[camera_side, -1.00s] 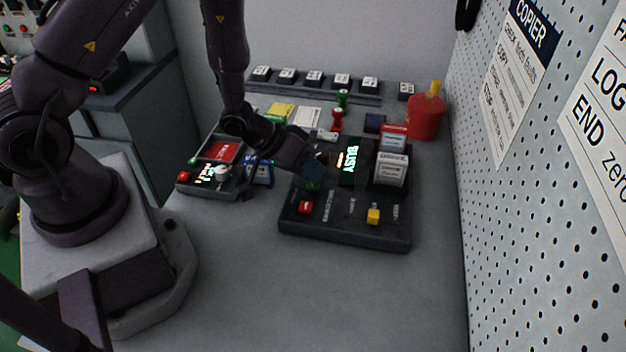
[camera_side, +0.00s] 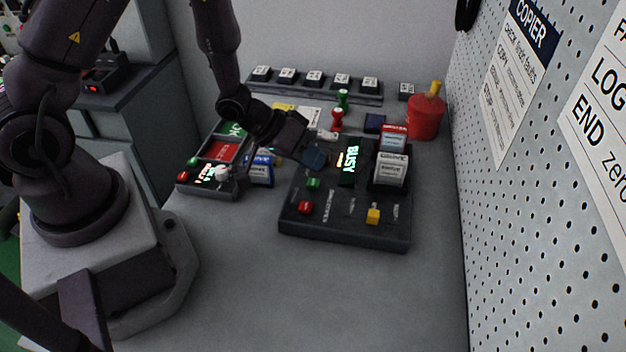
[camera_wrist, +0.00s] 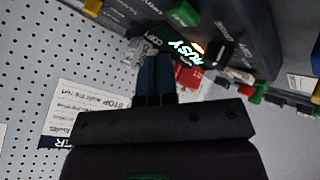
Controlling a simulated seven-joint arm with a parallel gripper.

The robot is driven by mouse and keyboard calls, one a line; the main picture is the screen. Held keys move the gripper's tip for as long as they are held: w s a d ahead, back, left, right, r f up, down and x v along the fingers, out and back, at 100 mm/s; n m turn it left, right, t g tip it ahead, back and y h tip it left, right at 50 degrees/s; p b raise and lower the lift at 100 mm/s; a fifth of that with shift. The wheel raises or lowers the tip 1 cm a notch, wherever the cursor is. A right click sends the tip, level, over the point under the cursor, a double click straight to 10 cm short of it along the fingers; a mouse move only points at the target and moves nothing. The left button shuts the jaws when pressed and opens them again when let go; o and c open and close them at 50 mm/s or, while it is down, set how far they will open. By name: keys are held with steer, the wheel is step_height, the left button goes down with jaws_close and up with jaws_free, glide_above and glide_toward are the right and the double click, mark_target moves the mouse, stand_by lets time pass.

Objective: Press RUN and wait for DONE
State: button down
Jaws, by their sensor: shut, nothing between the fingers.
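The dark copier box (camera_side: 345,228) stands on the table in the side view. Its display (camera_side: 349,163) glows green and reads BUSY, with a small orange light beside it; BUSY also shows in the wrist view (camera_wrist: 186,51). A green button (camera_side: 313,184), a red button (camera_side: 305,208) and a yellow button (camera_side: 373,216) sit on its top. The green button also shows in the wrist view (camera_wrist: 184,14). Their labels are too small to read. My gripper (camera_side: 316,158) is shut and empty, raised above the box's back left, apart from the green button.
A smaller dark unit (camera_side: 207,192) with a lit display stands left of the box, beside a blue-and-white cartridge (camera_side: 261,170). A red canister (camera_side: 426,117) stands at back right near the pegboard (camera_side: 540,200). Labelled blocks sit on a rear rack (camera_side: 330,94). The front table is clear.

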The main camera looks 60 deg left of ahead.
mark_target(311, 180)
steer(key=shift+r, duration=1.85)
steer(key=s+a+r+m+g+y, duration=0.2)
steer(key=s+a+r+g+y, duration=0.2)
steer(key=s+a+y, duration=0.3)
steer(key=s+d+r, duration=0.1)
steer(key=s+r, duration=0.2)
steer(key=r, duration=0.3)
steer(key=s+d+r+t+h, duration=0.1)
steer(key=s+d+r, duration=0.1)
steer(key=r, duration=0.4)
steer(key=s+d+r+h, duration=0.1)
steer(key=s+r, duration=0.3)
steer(key=r, duration=0.3)
steer(key=shift+s+d+t, duration=0.3)
steer(key=shift+d+t, duration=0.05)
steer(key=shift+t, duration=0.05)
stand_by(3.1)
